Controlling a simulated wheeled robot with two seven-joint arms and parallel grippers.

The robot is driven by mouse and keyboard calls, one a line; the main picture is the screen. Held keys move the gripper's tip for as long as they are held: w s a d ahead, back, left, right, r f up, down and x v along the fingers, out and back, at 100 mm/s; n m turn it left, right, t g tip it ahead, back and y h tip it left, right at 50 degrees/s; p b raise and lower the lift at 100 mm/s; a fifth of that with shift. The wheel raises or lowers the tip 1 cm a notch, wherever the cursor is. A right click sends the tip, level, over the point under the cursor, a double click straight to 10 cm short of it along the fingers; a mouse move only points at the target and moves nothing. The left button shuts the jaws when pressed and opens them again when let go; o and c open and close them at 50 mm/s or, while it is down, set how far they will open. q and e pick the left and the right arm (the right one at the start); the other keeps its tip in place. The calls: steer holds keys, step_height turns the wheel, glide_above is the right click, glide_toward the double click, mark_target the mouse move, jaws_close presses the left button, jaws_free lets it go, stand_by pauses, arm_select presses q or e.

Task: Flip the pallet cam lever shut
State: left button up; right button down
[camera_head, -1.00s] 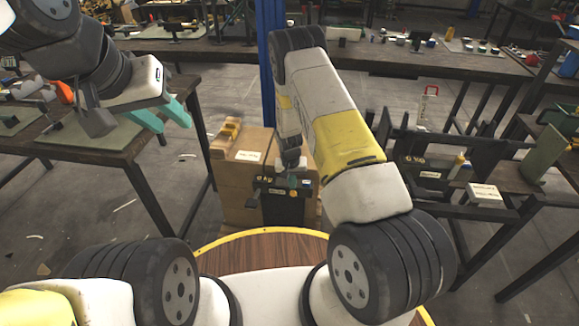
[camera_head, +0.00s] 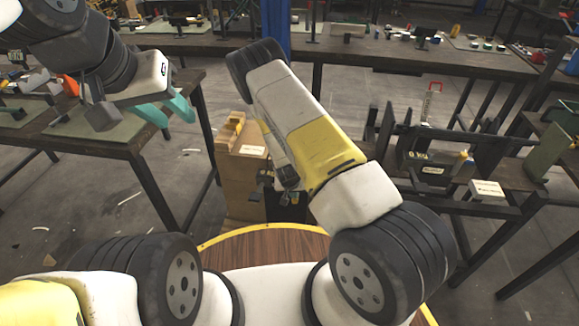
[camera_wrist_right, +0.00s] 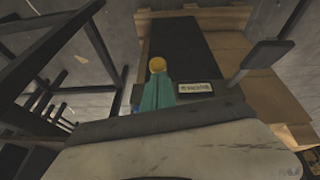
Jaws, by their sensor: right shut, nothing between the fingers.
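My right gripper (camera_wrist_right: 157,92) shows in the right wrist view as teal fingers pressed together and empty. A round yellow knob (camera_wrist_right: 158,65) appears right at the fingertips; I cannot tell whether they touch. A dark flat paddle on a thin rod (camera_wrist_right: 258,62) rises to the right, apart from the fingers. I cannot tell which of the two is the cam lever. A dark panel and a white label (camera_wrist_right: 196,88) lie behind. In the head view my right arm hides this gripper and most of the dark fixture. My left gripper (camera_head: 165,108) is open and empty at the left.
A brown box stack (camera_head: 240,175) stands beyond my round wooden base. A left table (camera_head: 110,150) lies under my left gripper. A dark bench with a fixture (camera_head: 430,160) stands at the right. A long table (camera_head: 400,60) crosses the back. Grey floor is open between them.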

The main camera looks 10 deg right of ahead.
steer(key=shift+s+a+f, duration=0.15)
steer(key=shift+s+f, duration=0.6)
steer(key=shift+s, duration=0.15)
steer(key=w+r, duration=0.1)
steer(key=r, duration=0.2)
steer(key=w+r, duration=0.1)
steer(key=r, duration=0.1)
steer(key=shift+w+a, duration=0.2)
steer(key=shift+w, duration=0.1)
steer(key=s+a+r, duration=0.2)
steer(key=s+r, duration=0.3)
steer(key=s, duration=0.3)
steer(key=shift+a, duration=0.35)
steer(key=shift+w, duration=0.1)
